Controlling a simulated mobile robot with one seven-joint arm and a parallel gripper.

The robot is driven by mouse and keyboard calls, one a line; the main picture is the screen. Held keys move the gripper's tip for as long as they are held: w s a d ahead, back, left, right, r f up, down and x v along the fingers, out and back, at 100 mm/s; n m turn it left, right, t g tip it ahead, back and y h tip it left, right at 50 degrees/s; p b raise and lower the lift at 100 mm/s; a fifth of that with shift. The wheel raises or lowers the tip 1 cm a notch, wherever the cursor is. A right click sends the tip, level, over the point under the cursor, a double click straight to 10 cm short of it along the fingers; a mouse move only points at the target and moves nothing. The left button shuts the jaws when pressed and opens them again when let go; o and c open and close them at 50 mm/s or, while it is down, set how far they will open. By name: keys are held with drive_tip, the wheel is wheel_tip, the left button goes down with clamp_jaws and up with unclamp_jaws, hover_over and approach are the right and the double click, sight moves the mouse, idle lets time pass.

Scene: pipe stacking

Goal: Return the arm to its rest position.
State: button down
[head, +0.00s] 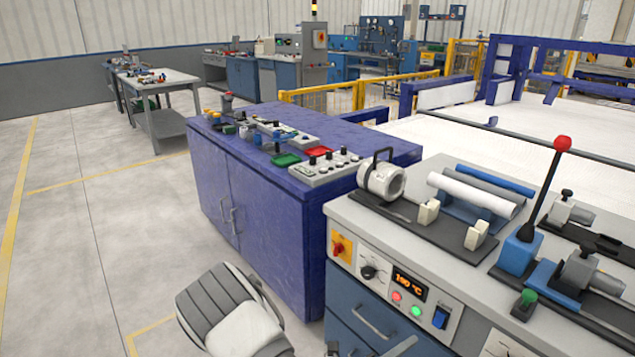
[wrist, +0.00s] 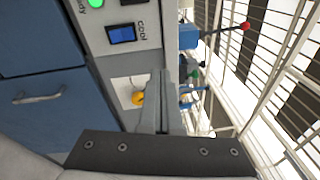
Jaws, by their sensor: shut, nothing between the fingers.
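My gripper (wrist: 161,75) is shut and empty in the wrist view, its two grey fingers pressed together. The fingers are in front of the workbench's control panel (wrist: 105,35), close to a yellow knob (wrist: 138,98); I cannot tell whether they touch it. In the head view, a grey and white part of my arm (head: 235,310) shows at the bottom, and I cannot make out the gripper there.
The workbench (head: 350,215) at right carries a white pipe (head: 472,195), a blue pipe (head: 495,180) and a red-knobbed lever (head: 545,190). A purple cabinet (head: 260,195) stands left of it. Open floor (head: 90,250) lies at left. Pale bars (wrist: 255,80) show right in the wrist view.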

drive_tip(key=s+a+r+m+g+y, duration=0.1)
drive_tip(key=s+r+m+g+y, duration=0.55)
drive_tip(key=m, duration=0.85)
drive_tip(key=s+r+m+g+y, duration=0.45)
drive_tip(key=s+r+m, duration=0.25)
drive_tip(key=r+m, duration=0.5)
drive_tip(key=s+a+r+m+t+y+p, duration=0.1)
drive_tip(key=r+m+p, duration=0.5)
drive_tip(key=r, duration=0.6)
drive_tip(key=s+a+r+m+t+y+p, duration=0.2)
drive_tip(key=a+r+m+t+y+p, duration=0.2)
drive_tip(key=r+p, duration=0.5)
wheel_tip(320, 180, up, 3)
drive_tip(key=m+t, duration=0.2)
drive_tip(key=shift+s+a+m, duration=0.15)
drive_tip(key=shift+a+m, duration=0.1)
drive_tip(key=shift+m, duration=0.05)
drive_tip(key=shift+d, duration=0.1)
